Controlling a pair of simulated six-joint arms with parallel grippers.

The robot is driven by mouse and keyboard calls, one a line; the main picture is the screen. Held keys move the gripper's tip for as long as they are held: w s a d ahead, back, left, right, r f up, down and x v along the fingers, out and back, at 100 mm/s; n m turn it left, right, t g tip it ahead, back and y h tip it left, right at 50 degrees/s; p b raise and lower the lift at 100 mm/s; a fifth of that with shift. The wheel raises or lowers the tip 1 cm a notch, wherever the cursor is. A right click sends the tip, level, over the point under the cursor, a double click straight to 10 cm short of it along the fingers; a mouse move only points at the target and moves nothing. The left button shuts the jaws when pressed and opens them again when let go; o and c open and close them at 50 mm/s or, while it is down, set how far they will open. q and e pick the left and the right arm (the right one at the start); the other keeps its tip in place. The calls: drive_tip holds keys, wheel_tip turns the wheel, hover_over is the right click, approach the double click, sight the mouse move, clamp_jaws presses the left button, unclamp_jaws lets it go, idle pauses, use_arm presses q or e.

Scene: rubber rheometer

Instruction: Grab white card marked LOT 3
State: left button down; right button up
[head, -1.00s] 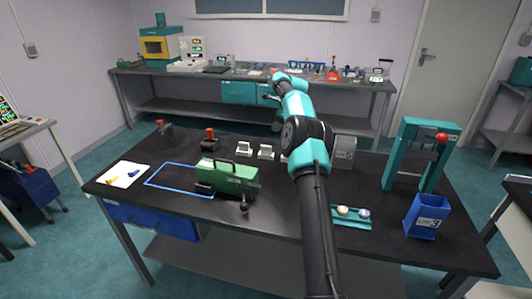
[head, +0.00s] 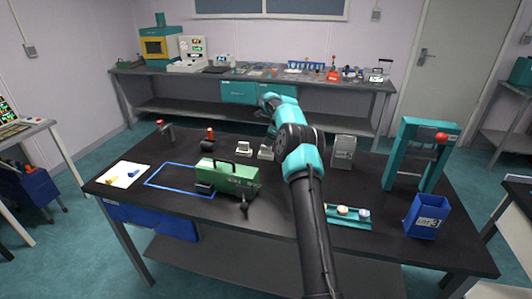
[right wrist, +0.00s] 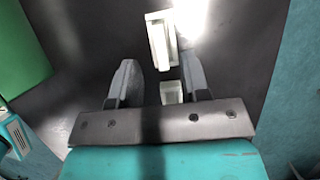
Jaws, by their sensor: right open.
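Small white cards on stands are on the black table: one card (head: 243,147) left of another card (head: 265,152), both just left of my right arm in the head view. I cannot read LOT 3 on either. In the right wrist view my right gripper (right wrist: 160,82) is open and empty, its fingers pointing toward the table. A white card stand (right wrist: 160,42) lies ahead between the fingertip lines, and a second white piece (right wrist: 171,92) shows between the fingers. My right arm may hide more cards in the head view. My left gripper is not in view.
A green case (head: 230,180) sits by a blue outlined rectangle (head: 150,183). A blue bin (head: 427,217) with a label resembling LOT 3 and a teal press frame (head: 408,150) stand at right.

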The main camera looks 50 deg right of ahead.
sight(266, 151)
drive_tip(key=x, duration=0.5)
idle(0.4)
clamp_jaws()
